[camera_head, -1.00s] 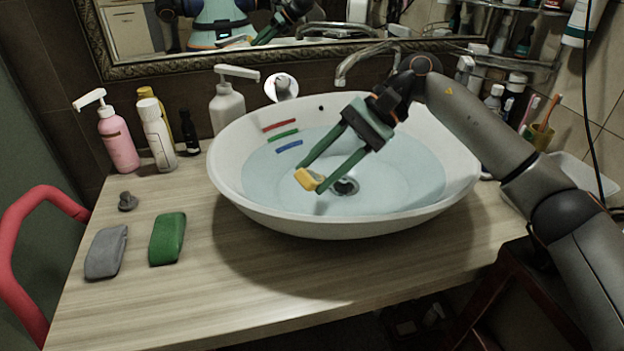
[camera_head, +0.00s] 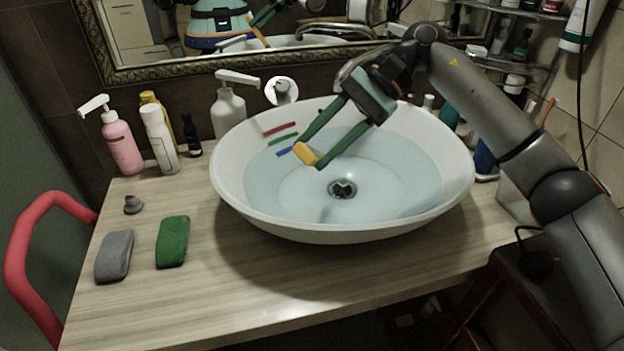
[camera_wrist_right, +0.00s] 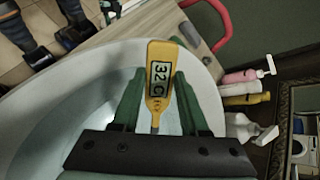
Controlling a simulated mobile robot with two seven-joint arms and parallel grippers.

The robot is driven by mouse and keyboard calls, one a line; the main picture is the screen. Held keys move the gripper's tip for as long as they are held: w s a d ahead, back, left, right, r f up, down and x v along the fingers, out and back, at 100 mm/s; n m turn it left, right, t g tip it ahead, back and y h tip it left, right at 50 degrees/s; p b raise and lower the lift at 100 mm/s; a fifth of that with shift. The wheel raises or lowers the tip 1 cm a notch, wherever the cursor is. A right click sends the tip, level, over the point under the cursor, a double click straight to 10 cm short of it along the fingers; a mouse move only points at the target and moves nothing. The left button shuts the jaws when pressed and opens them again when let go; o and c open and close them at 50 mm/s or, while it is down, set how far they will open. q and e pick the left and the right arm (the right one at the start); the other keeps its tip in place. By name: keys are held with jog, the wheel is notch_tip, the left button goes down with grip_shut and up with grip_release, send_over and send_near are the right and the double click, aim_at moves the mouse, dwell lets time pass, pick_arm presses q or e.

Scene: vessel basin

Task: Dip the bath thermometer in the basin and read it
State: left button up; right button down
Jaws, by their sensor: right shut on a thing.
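My right gripper (camera_head: 313,152) is shut on the yellow bath thermometer (camera_head: 306,153) above the left part of the white basin (camera_head: 240,205). In the right wrist view the thermometer (camera_wrist_right: 161,75) sits between the green fingers, and its display reads 32 C. Its lower end is hard to make out in the head view, so I cannot tell whether it touches the water (camera_head: 395,180). Red, green and blue marks (camera_head: 281,128) show on the basin's inner left wall. My left gripper is not in view.
A grey sponge (camera_head: 114,256), a green sponge (camera_head: 173,242) and a grey stopper (camera_head: 132,204) lie on the wooden counter left of the basin. Several bottles, including a pink pump bottle (camera_head: 122,147), stand behind. A tap and mirror are at the back. The front counter is clear.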

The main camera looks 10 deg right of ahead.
aim_at(321, 157)
notch_tip(321, 157, up, 2)
jog(key=shift+p, duration=0.45)
notch_tip(321, 157, up, 2)
jog(key=shift+r+p, duration=0.15)
jog(key=shift+p, duration=0.55)
jog(key=shift+r, duration=0.2)
pick_arm(q)
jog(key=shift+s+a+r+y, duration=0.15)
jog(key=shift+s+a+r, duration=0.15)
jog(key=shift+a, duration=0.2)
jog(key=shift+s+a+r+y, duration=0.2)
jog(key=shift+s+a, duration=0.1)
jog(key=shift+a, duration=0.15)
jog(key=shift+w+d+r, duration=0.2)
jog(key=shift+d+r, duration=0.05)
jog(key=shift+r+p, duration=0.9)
jog(key=shift+p, duration=0.1)
pick_arm(e)
notch_tip(321, 157, up, 3)
